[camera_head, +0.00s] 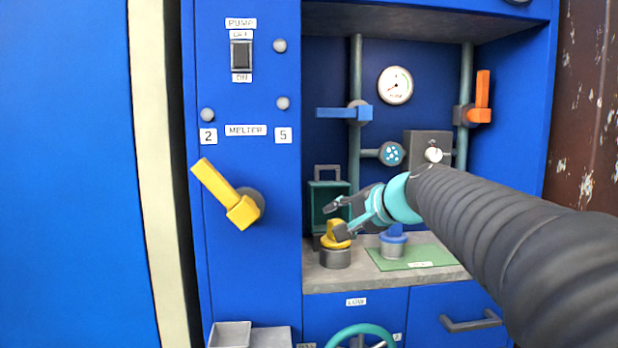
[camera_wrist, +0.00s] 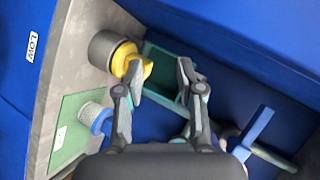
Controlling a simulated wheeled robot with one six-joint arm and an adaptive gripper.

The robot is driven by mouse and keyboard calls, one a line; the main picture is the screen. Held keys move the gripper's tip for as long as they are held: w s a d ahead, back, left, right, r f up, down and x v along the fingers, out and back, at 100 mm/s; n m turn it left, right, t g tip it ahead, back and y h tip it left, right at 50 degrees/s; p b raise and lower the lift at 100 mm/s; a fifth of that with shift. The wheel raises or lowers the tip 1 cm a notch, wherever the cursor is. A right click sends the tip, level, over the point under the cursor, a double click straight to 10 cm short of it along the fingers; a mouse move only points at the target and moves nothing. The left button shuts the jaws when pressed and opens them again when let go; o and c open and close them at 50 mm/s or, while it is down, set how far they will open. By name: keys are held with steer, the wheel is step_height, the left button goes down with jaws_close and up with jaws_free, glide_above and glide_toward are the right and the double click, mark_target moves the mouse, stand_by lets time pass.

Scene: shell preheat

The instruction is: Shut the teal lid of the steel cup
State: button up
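I cannot make out a teal lid on a steel cup. A grey metal cylinder (camera_head: 335,258) with a yellow top (camera_head: 334,236) stands on the counter's left part; it also shows in the wrist view (camera_wrist: 103,50). A second grey cylinder (camera_head: 392,251) with a blue top (camera_head: 393,233) stands on a green mat (camera_head: 425,250). A dark teal box with a handle (camera_head: 318,196) stands behind. My gripper (camera_head: 334,218) is open and empty, its fingers apart by the yellow top. In the wrist view, one finger overlaps the yellow top; contact is unclear.
The grey counter (camera_head: 445,273) lies in a blue recess with pipes, a gauge (camera_head: 395,85), a blue lever (camera_head: 344,112) and an orange lever (camera_head: 482,96). A yellow lever (camera_head: 222,192) sticks out at left. A teal wheel (camera_head: 362,331) is below.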

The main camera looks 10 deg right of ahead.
mark_target(329, 167)
steer(key=w+d+r+m+t+b, duration=0.1)
steer(key=w+d+r+m+t, duration=0.1)
steer(key=w+d+r, duration=0.3)
steer(key=w+d+r+m+t, duration=0.2)
steer(key=w+m, duration=0.1)
steer(key=w, duration=0.4)
steer(key=shift+y, duration=0.3)
steer(key=p+x, duration=0.2)
steer(key=x, duration=1.1)
steer(key=shift+w+a, duration=0.2)
steer(key=shift+w, duration=0.05)
jaws_close()
